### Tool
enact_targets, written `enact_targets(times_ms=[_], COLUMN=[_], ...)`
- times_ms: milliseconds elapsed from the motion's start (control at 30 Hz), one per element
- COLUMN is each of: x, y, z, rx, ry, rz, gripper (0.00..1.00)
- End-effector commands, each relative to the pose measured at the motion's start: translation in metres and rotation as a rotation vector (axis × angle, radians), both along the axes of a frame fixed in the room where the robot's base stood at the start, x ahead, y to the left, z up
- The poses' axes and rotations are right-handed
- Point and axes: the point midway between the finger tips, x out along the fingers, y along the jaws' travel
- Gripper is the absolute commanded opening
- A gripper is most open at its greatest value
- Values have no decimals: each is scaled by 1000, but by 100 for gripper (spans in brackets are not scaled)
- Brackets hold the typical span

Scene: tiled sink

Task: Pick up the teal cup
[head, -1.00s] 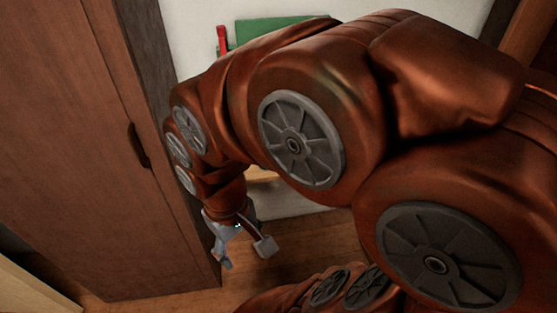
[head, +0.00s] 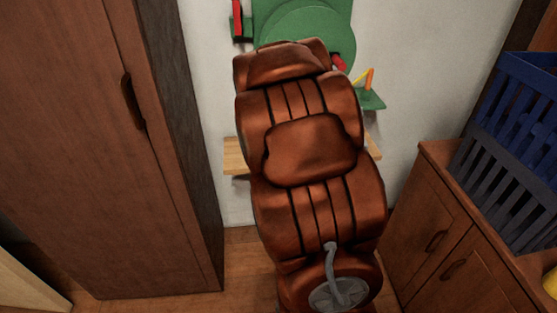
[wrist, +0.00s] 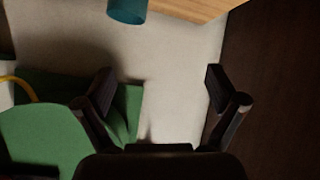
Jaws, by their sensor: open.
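The teal cup (wrist: 127,11) is at the top edge of the wrist view, partly cut off by the frame. It is beside the edge of a light wooden shelf (wrist: 195,8). My gripper (wrist: 160,82) is open and empty, its two dark fingers spread below the cup in the picture and apart from it. In the head view the cup does not show, and my own arm covers the gripper and the middle of the wooden shelf (head: 235,156).
A green piece (wrist: 45,138) lies left of the fingers in the wrist view. Green objects (head: 305,30) are on the wall in the head view. A tall brown cabinet (head: 70,150) stands left; a low cabinet (head: 440,245) with blue (head: 530,85) and grey crates stands right.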

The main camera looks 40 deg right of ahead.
Motion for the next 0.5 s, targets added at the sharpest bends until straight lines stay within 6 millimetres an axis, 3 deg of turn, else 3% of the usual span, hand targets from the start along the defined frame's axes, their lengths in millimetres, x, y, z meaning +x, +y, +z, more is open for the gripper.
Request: enact_targets(times_ms=[33,233,500], x=[2,15,12], y=[-14,-51,-82], z=[-23,-56,-94], rx=[-7,-39,-41], ry=[-37,-225,-482], rz=[2,44,99], gripper=[95,95,95])
